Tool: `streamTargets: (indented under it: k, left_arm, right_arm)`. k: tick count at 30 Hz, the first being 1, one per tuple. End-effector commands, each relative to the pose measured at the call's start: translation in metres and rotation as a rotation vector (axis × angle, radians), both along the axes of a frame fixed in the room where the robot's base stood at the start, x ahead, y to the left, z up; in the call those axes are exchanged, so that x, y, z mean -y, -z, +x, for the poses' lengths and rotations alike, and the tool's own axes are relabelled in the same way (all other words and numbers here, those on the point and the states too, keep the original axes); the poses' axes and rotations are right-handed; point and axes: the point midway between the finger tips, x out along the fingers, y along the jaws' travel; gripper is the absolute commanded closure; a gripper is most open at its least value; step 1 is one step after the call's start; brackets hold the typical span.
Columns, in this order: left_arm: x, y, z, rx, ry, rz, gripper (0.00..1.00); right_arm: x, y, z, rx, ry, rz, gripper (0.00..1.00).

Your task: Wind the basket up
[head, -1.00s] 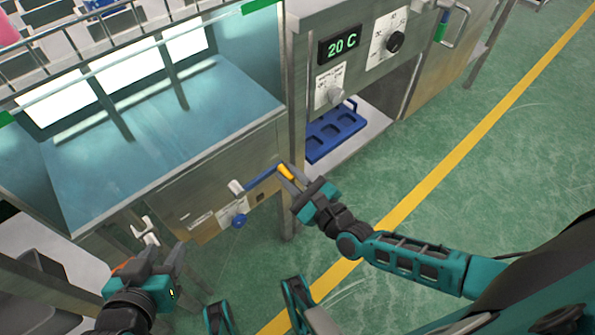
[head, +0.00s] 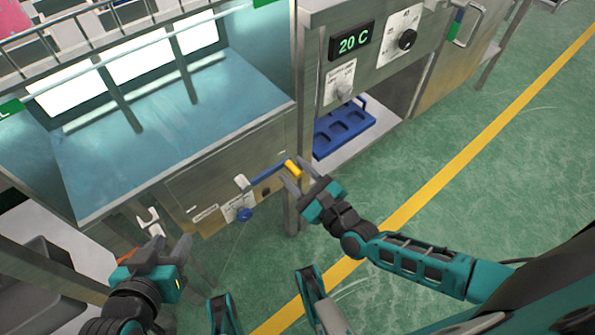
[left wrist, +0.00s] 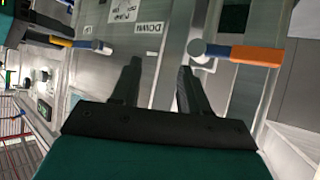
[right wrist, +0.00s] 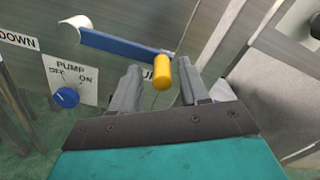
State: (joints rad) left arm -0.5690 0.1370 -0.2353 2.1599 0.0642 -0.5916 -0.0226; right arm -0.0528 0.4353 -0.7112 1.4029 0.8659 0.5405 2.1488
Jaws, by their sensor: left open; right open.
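A crank with a blue arm (head: 268,177) and a yellow grip (head: 292,169) sits on the steel tank's front panel. Its arm points right from a pale hub (head: 241,182). My right gripper (head: 298,176) is open at the yellow grip. In the right wrist view the yellow grip (right wrist: 162,73) stands between the parted fingers (right wrist: 158,85), not clamped. My left gripper (head: 176,248) is open and empty, low at the tank's left. A second lever with an orange grip (left wrist: 257,56) is beyond its fingers (left wrist: 158,75). I cannot make out the basket for certain.
A blue pump knob (head: 245,214) is below the crank. A blue tray (head: 343,125) lies in the bay to the right. Green floor is clear at right.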

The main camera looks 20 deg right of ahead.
Motion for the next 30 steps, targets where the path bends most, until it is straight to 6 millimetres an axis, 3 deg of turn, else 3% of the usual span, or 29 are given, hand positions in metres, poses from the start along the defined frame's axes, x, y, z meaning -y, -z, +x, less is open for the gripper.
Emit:
streamTargets:
  k: [5,8,21,30]
  left_arm:
    - [0.0,-0.007,0.0,0.002,-0.002,0.001,0.55]
    - [-0.001,-0.015,0.001,0.006,-0.005,0.0,0.55]
    - [-0.017,-0.041,-0.008,0.002,-0.03,0.031,0.55]
    - [-0.018,-0.067,-0.01,-0.001,-0.025,0.035,0.55]
  right_arm:
    - [0.0,-0.013,0.001,0.003,0.001,0.001,0.55]
    - [0.0,-0.032,0.0,0.003,0.0,0.002,0.55]
    - [0.0,-0.142,0.0,0.001,0.001,0.003,0.55]
    - [0.0,-0.192,0.0,-0.002,0.001,0.004,0.55]
